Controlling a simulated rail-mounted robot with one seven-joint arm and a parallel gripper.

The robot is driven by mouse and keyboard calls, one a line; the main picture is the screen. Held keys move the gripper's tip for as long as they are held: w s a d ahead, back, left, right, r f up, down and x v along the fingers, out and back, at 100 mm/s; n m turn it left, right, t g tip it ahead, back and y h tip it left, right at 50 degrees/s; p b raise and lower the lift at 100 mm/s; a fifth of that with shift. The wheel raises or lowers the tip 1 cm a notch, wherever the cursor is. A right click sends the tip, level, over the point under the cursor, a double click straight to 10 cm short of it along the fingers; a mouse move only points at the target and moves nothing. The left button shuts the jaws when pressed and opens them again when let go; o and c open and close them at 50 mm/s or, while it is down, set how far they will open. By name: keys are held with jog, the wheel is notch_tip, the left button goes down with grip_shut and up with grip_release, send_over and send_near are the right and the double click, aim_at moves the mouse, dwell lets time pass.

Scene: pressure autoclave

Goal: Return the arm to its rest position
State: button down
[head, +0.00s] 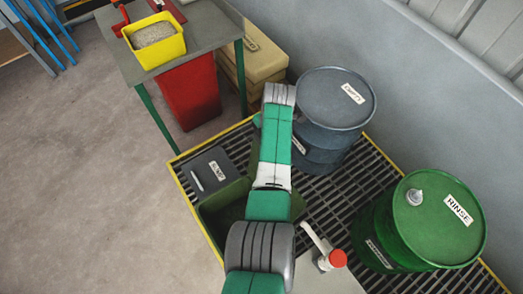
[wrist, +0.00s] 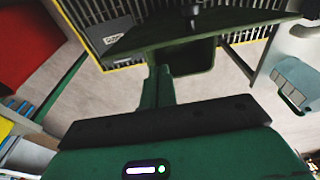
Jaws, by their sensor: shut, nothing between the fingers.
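My green and white arm reaches from the bottom middle of the head view up over the grated platform, and its far end is beside the blue-grey drum (head: 335,100). My gripper is hidden behind the arm's far end in the head view. In the wrist view my gripper (wrist: 160,75) is shut and empty, its green fingers together in front of the dark crossbar. A dark green open box (wrist: 185,57) is beyond the fingers, with a dark green panel across its top. I cannot tell how far the fingers are from it.
The grated platform (head: 345,205) has a yellow edge. On it stand a green RINSE drum (head: 425,222), a grey labelled box (head: 210,172) and the open green box. A red-capped item (head: 336,259) is near my arm. A table (head: 202,27) holds a yellow tub (head: 155,45).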

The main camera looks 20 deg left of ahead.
jog(key=w+d+r, duration=0.1)
jog(key=w+d+r+b, duration=0.1)
jog(key=r, duration=0.1)
jog(key=shift+w+d+r, duration=0.1)
jog(key=shift+w+d, duration=0.05)
jog(key=shift+w, duration=0.15)
